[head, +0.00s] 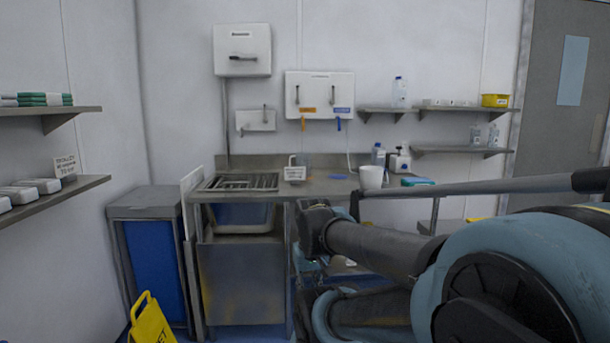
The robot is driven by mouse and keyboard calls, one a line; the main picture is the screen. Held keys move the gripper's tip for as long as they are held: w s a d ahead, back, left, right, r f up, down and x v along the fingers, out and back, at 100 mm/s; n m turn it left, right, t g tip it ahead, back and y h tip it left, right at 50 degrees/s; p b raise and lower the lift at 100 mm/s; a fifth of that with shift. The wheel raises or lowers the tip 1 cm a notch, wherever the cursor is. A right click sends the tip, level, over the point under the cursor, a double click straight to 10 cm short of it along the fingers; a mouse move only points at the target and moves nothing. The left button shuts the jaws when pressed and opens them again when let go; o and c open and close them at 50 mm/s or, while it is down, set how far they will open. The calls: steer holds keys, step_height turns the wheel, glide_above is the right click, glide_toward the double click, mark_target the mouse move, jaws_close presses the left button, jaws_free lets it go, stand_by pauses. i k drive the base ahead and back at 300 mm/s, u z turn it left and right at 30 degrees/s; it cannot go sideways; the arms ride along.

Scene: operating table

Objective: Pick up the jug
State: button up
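A white, cup-shaped vessel (372,179) stands upright at the right part of the steel counter (330,188); it may be the jug, but I see no clear handle. A clear, jug-like container (302,160) stands farther left at the back, partly hidden by a small white sign. I cannot tell for sure which one is the jug. My arm reaches in from the right, below and in front of the counter. Its dark end is near the counter's front edge, apart from both vessels. My gripper's fingers cannot be made out clearly.
Bottles (378,155) and a pump dispenser (400,160) stand behind the white vessel. A drainer (241,182) is at the left. A grey pole crosses at the right, and a yellow floor sign (151,322) stands in front.

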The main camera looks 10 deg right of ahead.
mark_target(302, 158)
steer(key=k, duration=1)
steer(key=z, duration=0.8)
steer(key=i, duration=1.65)
